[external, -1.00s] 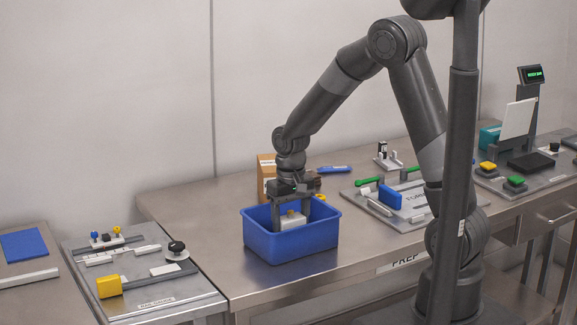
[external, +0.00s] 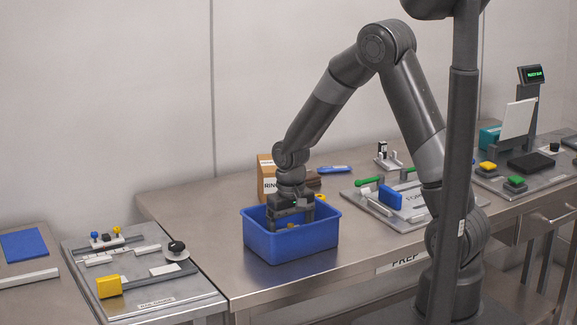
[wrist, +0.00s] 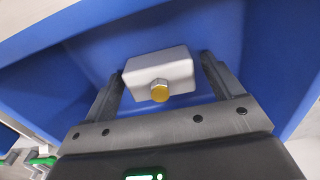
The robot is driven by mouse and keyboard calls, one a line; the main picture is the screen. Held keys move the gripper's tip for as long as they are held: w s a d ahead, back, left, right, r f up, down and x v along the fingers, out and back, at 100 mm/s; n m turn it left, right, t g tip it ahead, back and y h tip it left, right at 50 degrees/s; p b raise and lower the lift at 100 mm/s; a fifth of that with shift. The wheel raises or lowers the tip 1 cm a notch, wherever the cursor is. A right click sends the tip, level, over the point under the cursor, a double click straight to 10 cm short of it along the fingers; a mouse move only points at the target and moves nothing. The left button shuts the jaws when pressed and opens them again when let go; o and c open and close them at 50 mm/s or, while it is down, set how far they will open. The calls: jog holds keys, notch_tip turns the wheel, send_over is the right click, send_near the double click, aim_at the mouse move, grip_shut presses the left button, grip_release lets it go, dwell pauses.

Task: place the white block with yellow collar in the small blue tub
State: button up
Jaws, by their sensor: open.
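The small blue tub (external: 290,246) stands on the steel table near its left end. My gripper (external: 291,217) points down into the tub, with its fingers partly hidden by the near wall. In the wrist view the white block with yellow collar (wrist: 150,66) is inside the tub, between the two spread fingers of my gripper (wrist: 163,70). The fingers are open, with a small gap beside the block on the right. The block's underside is hidden.
A cardboard box (external: 267,180) stands behind the tub. To the right lies a board (external: 375,218) with a blue block and green-handled parts. A lower panel of fixtures (external: 150,300) is at the left. The table's front is clear.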

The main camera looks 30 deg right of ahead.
aim_at(291, 227)
jog(key=shift+r, duration=0.1)
notch_tip(291, 227, up, 11)
jog(key=s+d+r+t, duration=0.3)
jog(key=s+d+r, duration=0.55)
jog(key=r, duration=0.25)
jog(key=s+d+r+t, duration=0.2)
jog(key=s+d+r, duration=0.2)
jog(key=s, duration=0.7)
jog(key=shift+s+d+t, duration=0.25)
jog(key=shift+d+t, duration=0.05)
jog(key=shift+d, duration=0.95)
